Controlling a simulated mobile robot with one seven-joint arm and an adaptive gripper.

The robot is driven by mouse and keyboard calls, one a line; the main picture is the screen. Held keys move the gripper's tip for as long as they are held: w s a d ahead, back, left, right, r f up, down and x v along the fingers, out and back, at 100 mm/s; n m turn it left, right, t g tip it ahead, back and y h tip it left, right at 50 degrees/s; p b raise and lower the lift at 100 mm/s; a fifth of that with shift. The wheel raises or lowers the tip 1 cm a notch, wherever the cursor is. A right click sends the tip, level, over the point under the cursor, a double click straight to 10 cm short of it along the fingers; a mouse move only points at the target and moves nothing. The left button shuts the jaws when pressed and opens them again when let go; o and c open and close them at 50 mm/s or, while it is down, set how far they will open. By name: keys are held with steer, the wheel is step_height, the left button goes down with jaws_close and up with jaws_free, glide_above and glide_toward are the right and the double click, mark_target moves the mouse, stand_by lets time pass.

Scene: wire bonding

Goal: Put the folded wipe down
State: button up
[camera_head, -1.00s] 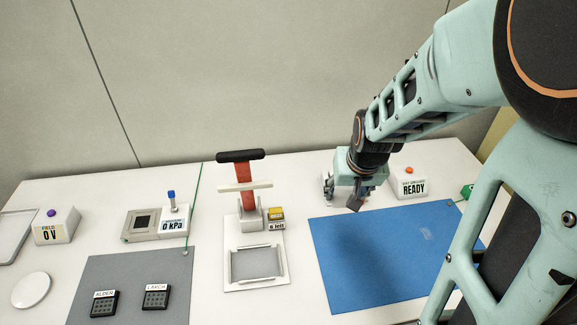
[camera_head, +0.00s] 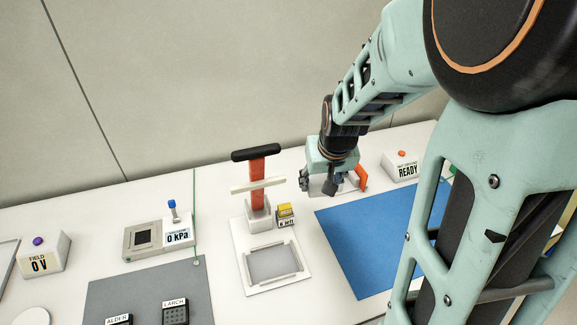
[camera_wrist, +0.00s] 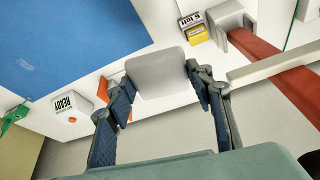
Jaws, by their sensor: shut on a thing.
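In the wrist view, the folded wipe (camera_wrist: 157,72) is a pale grey, rounded pad between my two dark fingertips. My gripper (camera_wrist: 163,88) is shut on it, one finger at each side. In the head view, my gripper (camera_head: 335,184) points down over the white bench, just beyond the blue mat's far edge and right of the red-posted press. There the wipe is hard to make out against pale surfaces. I cannot tell whether it touches anything below.
An orange upright part (camera_head: 361,177) stands close right of my gripper. The press (camera_head: 258,185) and a yellow-topped counter (camera_head: 285,212) stand left. A READY box (camera_head: 402,166) is right. The blue mat (camera_head: 370,240) looks clear where visible; a grey mat (camera_head: 140,285) lies left.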

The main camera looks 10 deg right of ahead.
steer(key=w+d+f+n+b, duration=0.2)
steer(key=w+d+f+b, duration=0.65)
steer(key=w+b, duration=0.35)
glide_toward(298, 188)
steer(key=shift+w+d+f+y, duration=0.4)
steer(key=shift+w+d+f, duration=0.05)
steer(key=shift+w+f, duration=0.35)
steer(key=shift+w+a+f, duration=0.2)
steer(key=shift+a+f, duration=0.05)
steer(key=shift+f, duration=0.2)
steer(key=shift+w+a+f, duration=0.1)
steer(key=shift+a+f, duration=0.05)
steer(key=shift+f, duration=1.5)
